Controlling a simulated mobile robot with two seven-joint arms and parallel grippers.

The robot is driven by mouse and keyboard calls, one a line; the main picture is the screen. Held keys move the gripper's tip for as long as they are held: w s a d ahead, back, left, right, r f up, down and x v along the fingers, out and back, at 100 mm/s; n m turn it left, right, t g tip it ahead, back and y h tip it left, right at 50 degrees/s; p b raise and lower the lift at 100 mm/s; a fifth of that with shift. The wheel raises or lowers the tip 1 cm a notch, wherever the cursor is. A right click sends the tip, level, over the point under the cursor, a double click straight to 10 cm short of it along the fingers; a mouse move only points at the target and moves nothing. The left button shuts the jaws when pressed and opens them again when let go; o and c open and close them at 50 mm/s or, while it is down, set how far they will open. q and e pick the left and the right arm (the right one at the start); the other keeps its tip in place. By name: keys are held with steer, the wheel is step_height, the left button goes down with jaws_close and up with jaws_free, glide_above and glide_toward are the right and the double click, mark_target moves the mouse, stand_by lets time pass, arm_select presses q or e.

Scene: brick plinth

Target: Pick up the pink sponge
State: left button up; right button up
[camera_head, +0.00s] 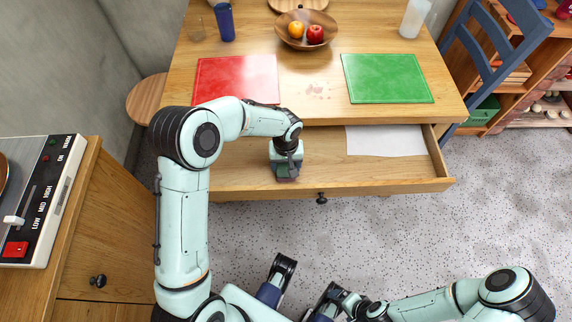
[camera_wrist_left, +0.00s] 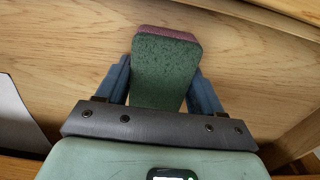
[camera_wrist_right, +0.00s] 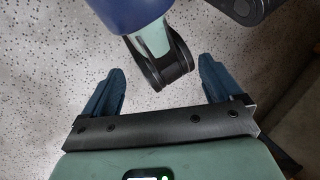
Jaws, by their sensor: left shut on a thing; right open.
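The sponge (camera_wrist_left: 165,72) shows in the left wrist view as a green block with a pink layer along its far end. It lies between the blue fingers of my left gripper (camera_wrist_left: 157,72), which is shut on it. In the head view my left gripper (camera_head: 286,168) points down into the open drawer (camera_head: 225,178), left of its middle, and hides most of the sponge. I cannot tell whether the sponge touches the drawer floor. My right gripper (camera_wrist_right: 162,68) is open and empty, over the speckled floor and well away from the drawer.
A white sheet (camera_head: 385,141) lies in the drawer's right part. On the table above are a red mat (camera_head: 236,80), a green mat (camera_head: 388,78), a fruit bowl (camera_head: 288,38), a blue cup (camera_head: 225,22) and a white bottle (camera_head: 414,18). A blue chair (camera_head: 490,75) stands at right.

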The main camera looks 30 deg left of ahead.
mark_target(286, 165)
arm_select(q)
step_height(286, 165, up, 20)
steer(key=p, duration=0.4)
steer(key=w+d+f+m+p, duration=0.25)
steer(key=d+m+p, duration=0.3)
steer(key=p, duration=0.45)
arm_select(e)
step_height(286, 165, up, 13)
arm_select(q)
steer(key=s+a+r+n+b, duration=0.1)
steer(key=s+a+n+b, duration=0.2)
steer(key=a+n+b, duration=0.3)
steer(key=shift+m, duration=0.25)
steer(key=f+b, duration=0.1)
steer(key=f, duration=0.5)
steer(key=f+b, duration=0.1)
steer(key=f, duration=0.5)
steer(key=f+b, duration=0.1)
steer(key=f, duration=0.5)
steer(key=shift+w+d+f, duration=0.15)
steer(key=shift+w+d, duration=0.1)
arm_select(e)
step_height(286, 165, down, 9)
steer(key=s, duration=0.1)
steer(key=shift+s+g, duration=0.4)
arm_select(q)
steer(key=shift+f, duration=0.15)
steer(key=o, duration=1)
